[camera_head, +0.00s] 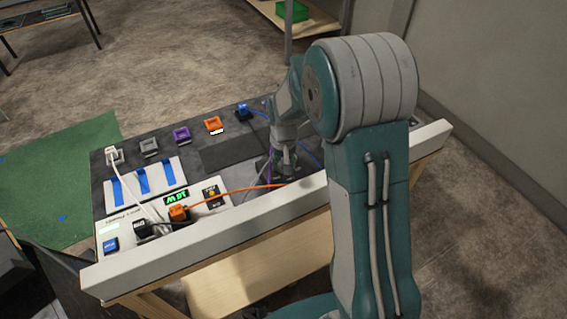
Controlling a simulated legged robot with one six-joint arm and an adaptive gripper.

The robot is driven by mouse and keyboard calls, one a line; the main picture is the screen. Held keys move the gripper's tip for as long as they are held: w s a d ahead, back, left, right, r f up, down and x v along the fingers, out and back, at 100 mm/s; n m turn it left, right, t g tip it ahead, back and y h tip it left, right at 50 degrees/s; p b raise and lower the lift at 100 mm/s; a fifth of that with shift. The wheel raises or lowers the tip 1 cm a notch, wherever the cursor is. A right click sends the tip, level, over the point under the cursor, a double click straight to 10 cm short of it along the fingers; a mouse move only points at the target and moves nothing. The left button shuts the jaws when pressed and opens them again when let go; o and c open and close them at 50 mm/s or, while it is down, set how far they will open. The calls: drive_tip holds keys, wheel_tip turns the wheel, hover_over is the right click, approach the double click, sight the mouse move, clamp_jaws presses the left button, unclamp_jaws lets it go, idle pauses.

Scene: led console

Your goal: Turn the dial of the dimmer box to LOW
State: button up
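My gripper (284,165) points down over the right half of the console (228,158), next to a dark flat pad. My own arm covers much of the right side, and I cannot tell whether the fingers are open or shut, or whether they touch anything. I cannot make out a dimmer box, its dial or a LOW mark; they may be hidden behind my arm and gripper. A light panel (127,223) at the console's front left carries a green-lit display (176,197), a yellow knob or button (211,191) and a blue button (111,245).
Orange (179,212) and black (145,229) plugs with cables sit on the panel. Coloured sockets (181,134) line the back edge. A raised white front rail (215,241) borders the console. The dark pad (229,153) is clear.

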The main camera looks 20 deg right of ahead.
drive_tip(key=shift+f+n, duration=0.1)
drive_tip(key=shift+n, duration=1.6)
drive_tip(key=o, duration=1.1)
drive_tip(key=shift+o, duration=0.2)
drive_tip(key=shift+w, duration=0.1)
wheel_tip(320, 180, up, 12)
